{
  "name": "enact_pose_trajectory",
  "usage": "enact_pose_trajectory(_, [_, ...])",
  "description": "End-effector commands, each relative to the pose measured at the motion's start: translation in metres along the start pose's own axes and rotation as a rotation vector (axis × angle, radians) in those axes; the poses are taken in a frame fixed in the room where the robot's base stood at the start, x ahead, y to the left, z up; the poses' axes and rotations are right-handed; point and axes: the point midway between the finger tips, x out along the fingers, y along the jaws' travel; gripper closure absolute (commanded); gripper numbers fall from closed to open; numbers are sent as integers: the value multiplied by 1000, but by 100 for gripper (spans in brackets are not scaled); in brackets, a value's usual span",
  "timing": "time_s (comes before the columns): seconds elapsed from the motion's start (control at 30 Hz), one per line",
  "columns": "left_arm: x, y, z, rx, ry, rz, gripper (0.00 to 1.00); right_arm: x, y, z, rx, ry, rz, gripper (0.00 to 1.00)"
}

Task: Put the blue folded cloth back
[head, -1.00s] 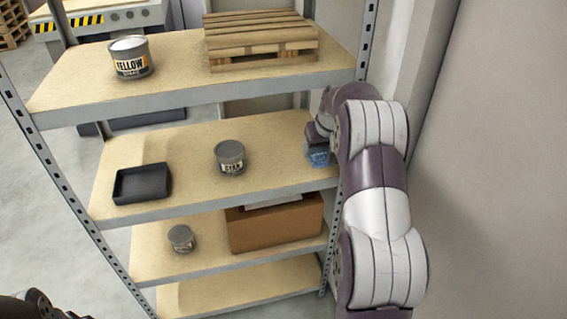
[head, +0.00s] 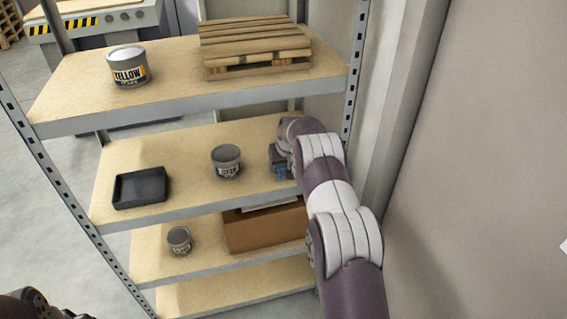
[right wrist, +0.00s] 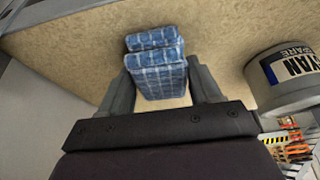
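The blue folded cloth (head: 281,172) is at the right end of the second shelf board from the top, mostly hidden by my right gripper (head: 277,160) in the head view. In the right wrist view the checked blue cloth (right wrist: 158,72) sits between the two fingers of my right gripper (right wrist: 160,88), which look closed against its sides. The shelf board lies beyond it; whether the cloth touches the board I cannot tell. My left gripper is not in view.
A cyan ink can (head: 226,162) stands left of the cloth, and a black tray (head: 141,188) farther left. The board (head: 185,165) is bare between them. Above are a yellow ink can (head: 127,68) and a wooden pallet (head: 255,48). Below are a small can (head: 179,240) and a cardboard box (head: 265,228).

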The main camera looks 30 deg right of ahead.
Motion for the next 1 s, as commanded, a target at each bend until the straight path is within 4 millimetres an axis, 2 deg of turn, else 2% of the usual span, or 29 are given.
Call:
enact_pose_trajectory(0.03, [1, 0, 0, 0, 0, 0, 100, 2, 0, 3, 0, -7, -1, 21])
enact_pose_trajectory(0.07, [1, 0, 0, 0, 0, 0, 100, 2, 0, 3, 0, -7, -1, 12])
enact_pose_trajectory(0.33, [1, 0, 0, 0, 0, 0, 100, 1, 0, 2, 0, -5, 0, 12])
enact_pose_trajectory(0.43, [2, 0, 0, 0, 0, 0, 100, -6, 0, 1, 0, -3, 0, 12])
enact_pose_trajectory(0.8, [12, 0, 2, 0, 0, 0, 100, -88, 0, 1, 0, -2, 0, 12])
enact_pose_trajectory(1.0, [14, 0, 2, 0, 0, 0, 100, -114, 0, 1, 0, -4, 0, 12])
